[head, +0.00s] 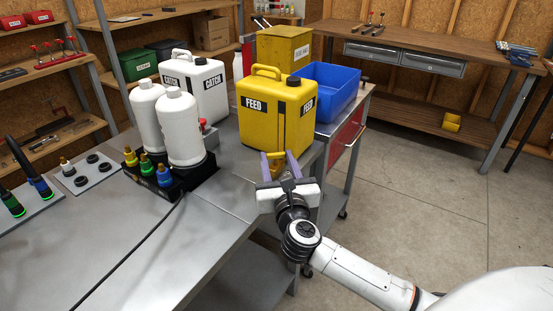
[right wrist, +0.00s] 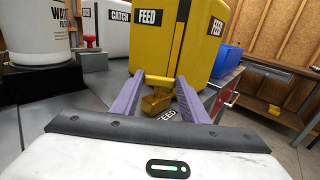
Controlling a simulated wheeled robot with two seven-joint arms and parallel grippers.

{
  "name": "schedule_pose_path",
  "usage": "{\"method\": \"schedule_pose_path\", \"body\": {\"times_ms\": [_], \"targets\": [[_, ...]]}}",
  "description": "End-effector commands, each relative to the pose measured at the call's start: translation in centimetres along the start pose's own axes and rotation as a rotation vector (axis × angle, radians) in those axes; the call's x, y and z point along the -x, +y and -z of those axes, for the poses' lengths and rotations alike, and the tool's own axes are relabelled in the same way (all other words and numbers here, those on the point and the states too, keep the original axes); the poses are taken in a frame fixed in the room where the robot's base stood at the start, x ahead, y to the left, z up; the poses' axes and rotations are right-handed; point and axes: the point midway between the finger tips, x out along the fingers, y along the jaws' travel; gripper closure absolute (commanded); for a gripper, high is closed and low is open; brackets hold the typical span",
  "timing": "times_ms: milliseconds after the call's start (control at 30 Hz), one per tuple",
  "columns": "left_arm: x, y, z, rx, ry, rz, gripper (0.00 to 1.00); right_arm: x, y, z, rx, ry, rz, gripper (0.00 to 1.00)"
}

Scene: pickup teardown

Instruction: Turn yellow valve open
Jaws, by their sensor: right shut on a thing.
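The yellow valve (right wrist: 157,99) sits low in front of the yellow FEED jug (head: 275,115), near the bench's corner. Its bar-like handle lies between the purple fingers in the right wrist view. My right gripper (head: 281,165) reaches in from the lower right and is shut on the valve. In the head view the fingers and gripper body hide much of the valve (head: 269,163). In the right wrist view the FEED jug (right wrist: 180,45) stands right behind the fingertips (right wrist: 158,88). My left gripper does not show.
A white CATCH jug (head: 203,88) and two white bottles (head: 184,128) stand left of the FEED jug. A black rack (head: 165,177) with coloured fittings stands before them. A blue bin (head: 328,92) is behind right. The bench front (head: 130,240) is mostly clear.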

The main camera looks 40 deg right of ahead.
Motion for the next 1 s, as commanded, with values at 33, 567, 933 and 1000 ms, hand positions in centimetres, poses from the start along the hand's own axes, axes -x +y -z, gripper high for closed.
{"method": "schedule_pose_path", "body": {"times_ms": [33,567,933,1000], "targets": [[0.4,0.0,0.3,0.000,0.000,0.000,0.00,0.1,-0.3,-0.1,0.003,0.004,-0.031,0.82],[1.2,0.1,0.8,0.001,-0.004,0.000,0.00,-0.4,-1.6,0.3,0.004,0.005,-0.504,0.82],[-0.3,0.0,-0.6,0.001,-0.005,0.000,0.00,-0.8,-2.0,0.4,-0.001,0.004,-0.753,0.82],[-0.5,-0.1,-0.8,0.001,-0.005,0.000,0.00,-0.9,-2.1,0.3,-0.001,0.003,-0.783,0.82]]}}
